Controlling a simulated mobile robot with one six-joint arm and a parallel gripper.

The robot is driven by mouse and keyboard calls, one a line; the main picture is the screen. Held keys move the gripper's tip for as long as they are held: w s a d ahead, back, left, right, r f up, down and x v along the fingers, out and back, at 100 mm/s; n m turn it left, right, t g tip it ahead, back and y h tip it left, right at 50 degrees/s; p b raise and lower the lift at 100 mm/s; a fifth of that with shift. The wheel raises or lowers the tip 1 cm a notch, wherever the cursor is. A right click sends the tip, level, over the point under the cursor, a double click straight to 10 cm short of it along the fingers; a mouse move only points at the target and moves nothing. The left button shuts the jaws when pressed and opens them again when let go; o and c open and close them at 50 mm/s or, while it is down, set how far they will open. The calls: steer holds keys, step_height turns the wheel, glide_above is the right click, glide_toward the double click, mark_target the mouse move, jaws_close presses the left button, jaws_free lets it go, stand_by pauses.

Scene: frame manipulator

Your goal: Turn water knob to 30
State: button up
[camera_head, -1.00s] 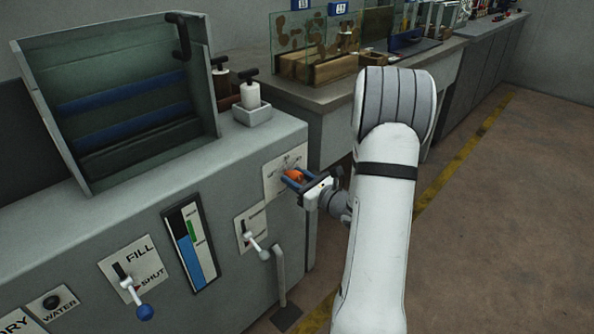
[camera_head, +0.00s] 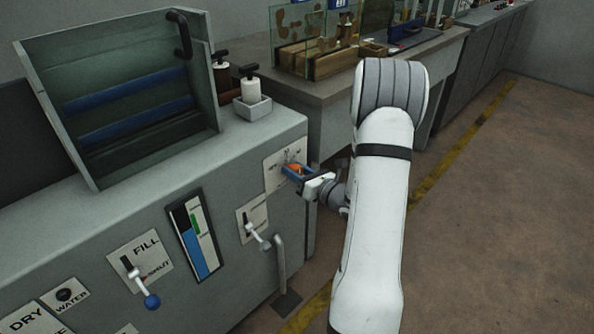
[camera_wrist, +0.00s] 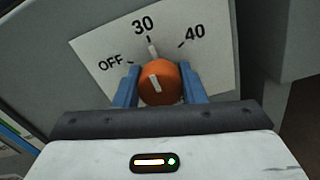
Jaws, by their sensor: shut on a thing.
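The orange water knob (camera_wrist: 158,84) sits on a white dial plate (camera_wrist: 215,52) marked OFF, 30 and 40. In the wrist view its pale pointer tip (camera_wrist: 152,50) points up close to the 30 tick, and a white line runs across the knob face. My gripper (camera_wrist: 159,88) has its blue fingers on the left and right sides of the knob, shut on it. In the head view the knob (camera_head: 295,168) is partly hidden between the fingers of my gripper (camera_head: 294,171), at the right end of the grey machine front.
A lever with a white handle (camera_head: 262,242) and a pipe (camera_head: 280,262) are left of and below my gripper. A FILL/SHUT lever (camera_head: 152,301) and level gauge (camera_head: 194,238) are further left. Open floor (camera_head: 480,230) lies to the right.

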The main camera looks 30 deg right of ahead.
steer(key=o, duration=1)
steer(key=p+v, duration=0.1)
steer(key=v, duration=0.6)
steer(key=shift+s+d, duration=0.15)
steer(key=shift+s, duration=0.2)
steer(key=s+a+r+n+g+y+p, duration=0.3)
steer(key=a+r+n+g+y+p, duration=0.35)
steer(key=a+r+n, duration=0.5)
steer(key=s+a+r+n+g+h+p, duration=0.2)
steer(key=s+a+r+n+g+p, duration=0.6)
steer(key=a, duration=0.3)
steer(key=s+d+r+n+h+p, duration=0.2)
steer(key=s+r+n+h+p, duration=0.2)
steer(key=r+n, duration=0.3)
steer(key=s+d+r+n+h+p, duration=0.1)
steer(key=s+r+n+h+p, duration=0.3)
steer(key=r+n, duration=0.4)
steer(key=h+p, duration=0.1)
steer(key=h, duration=0.1)
steer(key=shift+d+h, duration=0.35)
steer(key=shift+d, duration=0.05)
